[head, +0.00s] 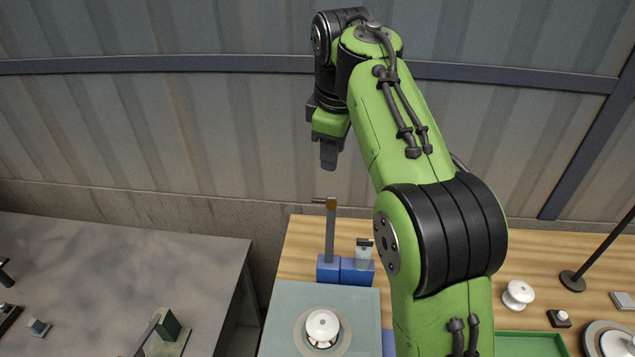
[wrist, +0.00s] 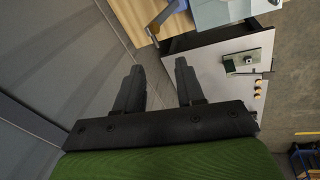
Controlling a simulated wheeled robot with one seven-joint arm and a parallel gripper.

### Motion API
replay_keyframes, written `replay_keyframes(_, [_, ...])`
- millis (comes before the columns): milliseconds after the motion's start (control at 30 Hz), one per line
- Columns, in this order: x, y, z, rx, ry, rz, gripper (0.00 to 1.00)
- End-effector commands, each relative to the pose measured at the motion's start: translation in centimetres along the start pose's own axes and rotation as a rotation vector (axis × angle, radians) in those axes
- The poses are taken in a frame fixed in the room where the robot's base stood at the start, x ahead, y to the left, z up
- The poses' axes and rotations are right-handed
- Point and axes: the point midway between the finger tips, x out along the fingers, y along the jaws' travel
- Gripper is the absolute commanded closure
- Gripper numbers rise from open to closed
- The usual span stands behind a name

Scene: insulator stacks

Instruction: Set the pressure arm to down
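The likely pressure arm (head: 331,235) is a grey upright bar with a short crosspiece and a brown patch at its top. It stands up from a blue base (head: 345,270) at the back of the wooden table. My gripper (head: 328,160) is in the air above the bar's top, apart from it. In the wrist view my gripper (wrist: 158,88) shows two dark fingers spread apart with nothing between them. A white insulator (head: 322,326) sits on a round plate on the grey-green board (head: 290,298) in front of the base.
A grey table (head: 110,270) on the left holds a green block (head: 168,325) and small parts. On the right are another white insulator (head: 518,294), a green tray (head: 530,344) and a dark pole on a round foot (head: 572,281). A wall stands behind.

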Motion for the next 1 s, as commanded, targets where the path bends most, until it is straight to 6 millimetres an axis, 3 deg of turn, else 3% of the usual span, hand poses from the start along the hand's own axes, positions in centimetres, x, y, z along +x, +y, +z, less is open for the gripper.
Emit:
replay_keyframes(100, [0.9, 1.4, -2.6, -0.148, -0.031, -0.013, 0.62])
replay_keyframes(200, [1.7, 1.8, -3.7, -0.221, -0.046, -0.019, 0.62])
replay_keyframes(467, [3.8, 1.8, -3.9, -0.247, -0.051, -0.022, 0.62])
replay_keyframes(800, [12.3, 1.5, -3.3, -0.245, -0.052, -0.023, 0.62])
replay_keyframes(1000, [16.4, 1.6, -3.1, -0.244, -0.051, -0.021, 0.62])
